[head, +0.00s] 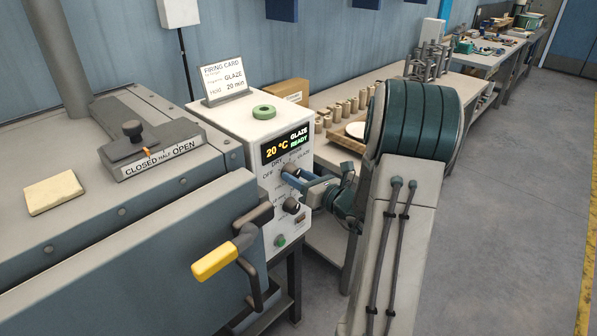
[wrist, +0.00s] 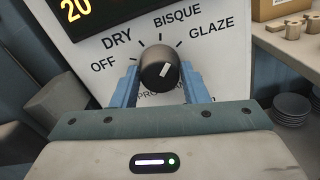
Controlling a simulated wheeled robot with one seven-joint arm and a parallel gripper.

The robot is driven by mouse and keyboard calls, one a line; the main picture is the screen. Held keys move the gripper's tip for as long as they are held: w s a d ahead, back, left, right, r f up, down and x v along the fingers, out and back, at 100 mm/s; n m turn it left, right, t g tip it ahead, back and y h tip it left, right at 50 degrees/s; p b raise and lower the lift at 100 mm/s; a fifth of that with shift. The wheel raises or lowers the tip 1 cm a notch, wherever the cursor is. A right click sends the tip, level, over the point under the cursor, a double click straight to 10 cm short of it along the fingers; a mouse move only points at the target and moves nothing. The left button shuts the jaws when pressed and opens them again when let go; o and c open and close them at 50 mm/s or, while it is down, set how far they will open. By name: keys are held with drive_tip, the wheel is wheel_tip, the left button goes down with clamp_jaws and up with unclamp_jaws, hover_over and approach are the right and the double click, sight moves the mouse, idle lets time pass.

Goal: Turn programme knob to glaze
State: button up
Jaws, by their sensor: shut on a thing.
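The programme knob (wrist: 160,68) is round and black with a white pointer mark. In the wrist view it sits between the two blue fingers of my gripper (wrist: 160,82), which is shut on it. Labels OFF, DRY, BISQUE and GLAZE run around it. The white mark leans up and right, toward the GLAZE side. In the head view my gripper (head: 293,176) reaches the white control box (head: 235,130) from the right and partly hides the knob. The display (head: 286,146) reads 20 °C, GLAZE, READY.
A second black knob (head: 291,205) and a green button (head: 280,241) sit below. A yellow-handled lever (head: 215,261) is at the front left. A bench (head: 330,97) with small pots stands behind.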

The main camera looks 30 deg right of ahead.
drive_tip(key=shift+r+m+p, duration=0.1)
drive_tip(key=shift+m+p, duration=0.85)
drive_tip(key=shift+m, duration=0.55)
drive_tip(key=o, duration=1)
drive_tip(key=b+v, duration=0.2)
drive_tip(key=v, duration=1.2)
drive_tip(key=shift+w, duration=0.1)
